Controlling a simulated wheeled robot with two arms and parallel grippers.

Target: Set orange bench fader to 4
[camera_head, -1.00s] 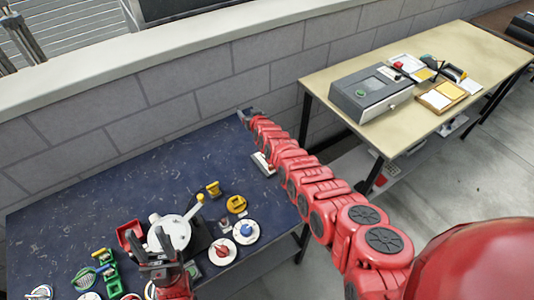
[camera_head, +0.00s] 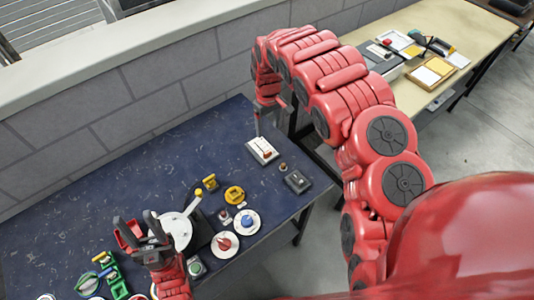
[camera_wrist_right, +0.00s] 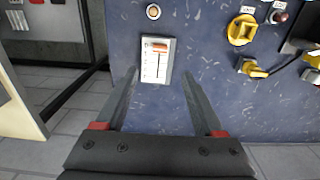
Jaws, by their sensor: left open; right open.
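The orange bench fader is a white plate (camera_head: 262,151) with a short orange-red handle, on the blue bench near its far right part. In the right wrist view the plate (camera_wrist_right: 156,62) has scale marks on its left and the orange handle (camera_wrist_right: 160,47) near its upper end. The scale numbers are too small to read. My right gripper (camera_head: 258,130) is open and empty above the fader, fingers pointing down. In the wrist view its fingertips (camera_wrist_right: 160,72) lie either side of the plate, apart from it. My left gripper (camera_head: 135,220) is open over the bench's left part.
A dark box (camera_head: 297,181) and small round button (camera_head: 283,167) sit right of the fader. A yellow part (camera_head: 234,195), blue knob (camera_head: 248,222), red knob (camera_head: 224,243) and white dial with lever (camera_head: 178,230) stand nearer. A block wall backs the bench.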

